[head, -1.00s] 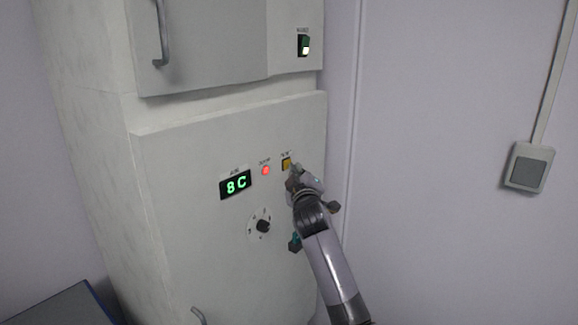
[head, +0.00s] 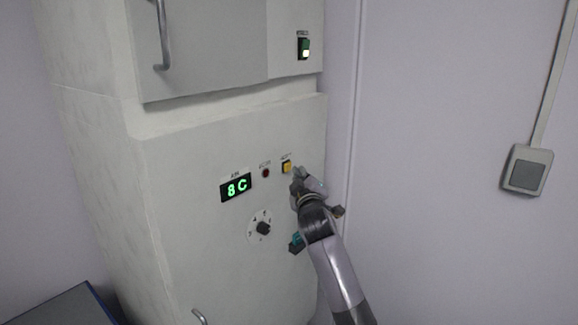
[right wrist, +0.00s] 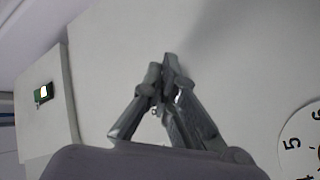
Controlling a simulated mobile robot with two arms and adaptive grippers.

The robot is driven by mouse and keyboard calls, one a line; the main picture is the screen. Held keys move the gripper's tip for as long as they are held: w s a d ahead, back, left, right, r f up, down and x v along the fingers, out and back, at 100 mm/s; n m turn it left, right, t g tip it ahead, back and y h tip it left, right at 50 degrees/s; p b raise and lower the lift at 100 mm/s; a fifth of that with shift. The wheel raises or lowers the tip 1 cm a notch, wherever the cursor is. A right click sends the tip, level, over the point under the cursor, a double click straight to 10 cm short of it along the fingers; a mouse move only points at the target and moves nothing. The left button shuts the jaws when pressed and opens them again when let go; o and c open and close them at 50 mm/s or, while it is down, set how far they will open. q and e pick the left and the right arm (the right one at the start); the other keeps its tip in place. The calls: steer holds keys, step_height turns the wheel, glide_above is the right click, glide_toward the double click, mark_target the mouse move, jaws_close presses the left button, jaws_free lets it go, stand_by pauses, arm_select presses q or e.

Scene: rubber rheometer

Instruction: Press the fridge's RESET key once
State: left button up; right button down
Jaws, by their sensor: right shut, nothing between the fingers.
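The fridge (head: 190,240) is a tall white cabinet in the head view. Its yellow RESET key (head: 286,167) sits on the front, under a small label that is too blurred to read. The red alarm lamp (head: 265,173) left of the key is dark. The display (head: 236,187) reads 8C in green. My right gripper (head: 296,173) is shut and empty, just right of and below the key, and appears apart from it. In the right wrist view the shut fingertips (right wrist: 169,60) point at the white panel, and the key is not visible there. My left gripper is not in view.
A round dial (head: 263,228) is below the display. A grey wall switch (head: 526,169) is at right. Door handles stick out at upper left and bottom.

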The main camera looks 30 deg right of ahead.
steer(key=s, duration=0.1)
steer(key=s+d+p, duration=0.1)
steer(key=s, duration=0.1)
steer(key=s+d+p, duration=0.1)
steer(key=shift+s, duration=0.35)
steer(key=shift+f, duration=0.1)
stand_by(0.8)
